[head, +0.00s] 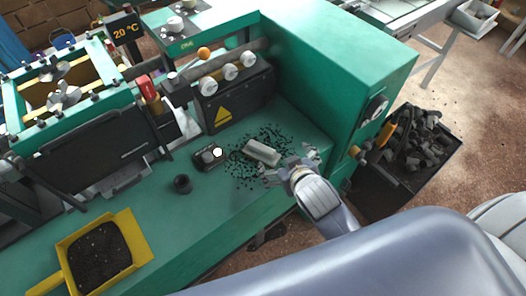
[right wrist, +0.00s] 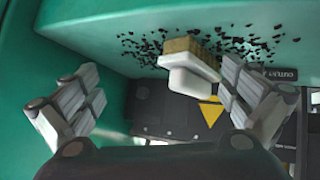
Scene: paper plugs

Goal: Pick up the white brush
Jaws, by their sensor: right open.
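The white brush (head: 262,152) lies on the green machine bench among scattered black bits. In the right wrist view the brush (right wrist: 190,72) shows a white handle and tan bristles, between and beyond my fingers. My right gripper (head: 290,170) is open and empty, just to the right of and in front of the brush in the head view. In the right wrist view the right gripper (right wrist: 160,105) has its fingers wide apart, with the brush nearer the right finger. I see no contact with the brush. My left gripper is not in view.
A yellow dustpan (head: 128,222) with dark bits sits at the bench's front left. A small black device (head: 208,158) and a black ring (head: 182,184) lie left of the brush. A tall green housing (head: 340,75) rises behind right. A black bin (head: 384,190) stands on the floor.

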